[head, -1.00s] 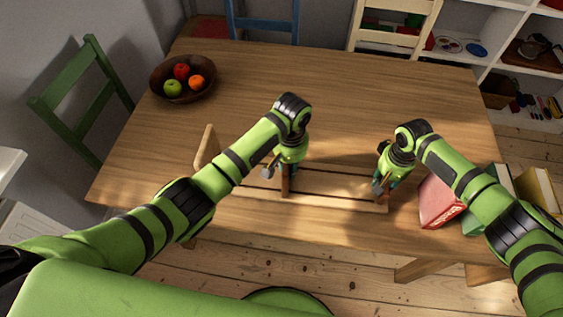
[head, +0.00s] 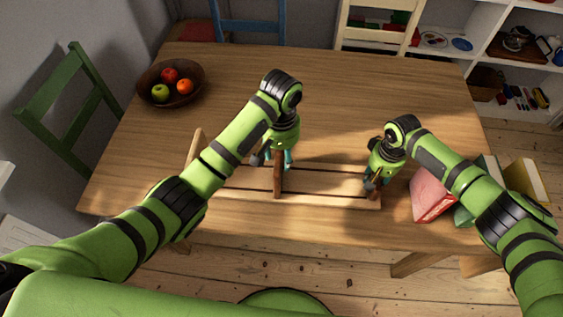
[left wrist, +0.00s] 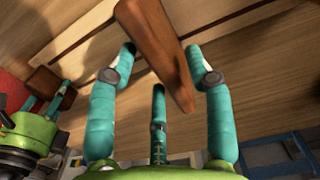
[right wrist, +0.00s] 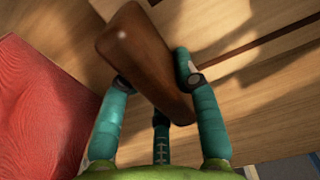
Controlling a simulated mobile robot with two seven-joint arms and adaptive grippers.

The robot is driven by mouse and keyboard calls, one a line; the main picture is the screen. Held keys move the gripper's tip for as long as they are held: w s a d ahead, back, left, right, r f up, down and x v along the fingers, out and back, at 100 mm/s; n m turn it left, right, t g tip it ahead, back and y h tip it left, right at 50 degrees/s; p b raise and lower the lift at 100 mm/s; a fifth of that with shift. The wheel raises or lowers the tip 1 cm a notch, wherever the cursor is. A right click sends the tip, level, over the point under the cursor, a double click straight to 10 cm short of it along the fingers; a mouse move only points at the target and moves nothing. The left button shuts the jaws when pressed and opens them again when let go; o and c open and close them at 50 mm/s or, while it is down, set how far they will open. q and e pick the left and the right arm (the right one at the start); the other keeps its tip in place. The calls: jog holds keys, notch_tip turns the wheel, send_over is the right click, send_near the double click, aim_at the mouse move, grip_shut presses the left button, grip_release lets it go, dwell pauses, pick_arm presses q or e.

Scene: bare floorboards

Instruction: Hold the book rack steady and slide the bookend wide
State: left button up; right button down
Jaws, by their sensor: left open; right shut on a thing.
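The book rack (head: 235,192) is a pale wooden slatted base on the table, with a pale upright end panel (head: 197,147) at its left. A dark brown bookend (head: 277,180) stands across its middle; it also shows in the left wrist view (left wrist: 155,45). My left gripper (head: 275,163) is open, with its fingers apart on either side of this bookend's top. A second dark brown upright (head: 370,188) stands at the rack's right end. My right gripper (head: 375,180) is shut on it, as the right wrist view shows its brown block (right wrist: 143,60) between the fingers.
A red book (head: 431,195) lies close to the right of the rack, with green and yellow books (head: 527,180) beyond, partly behind my right arm. A fruit bowl (head: 195,92) sits at the far left. The table (head: 350,100) behind the rack is clear.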

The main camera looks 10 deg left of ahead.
pick_arm(q)
notch_tip(320, 180, up, 5)
jog(key=shift+w, duration=0.1)
pick_arm(e)
jog(key=shift+a, duration=0.15)
pick_arm(q)
jog(key=shift+r, duration=0.55)
pick_arm(e)
jog(key=c, duration=0.8)
grip_release()
jog(key=shift+f, duration=0.1)
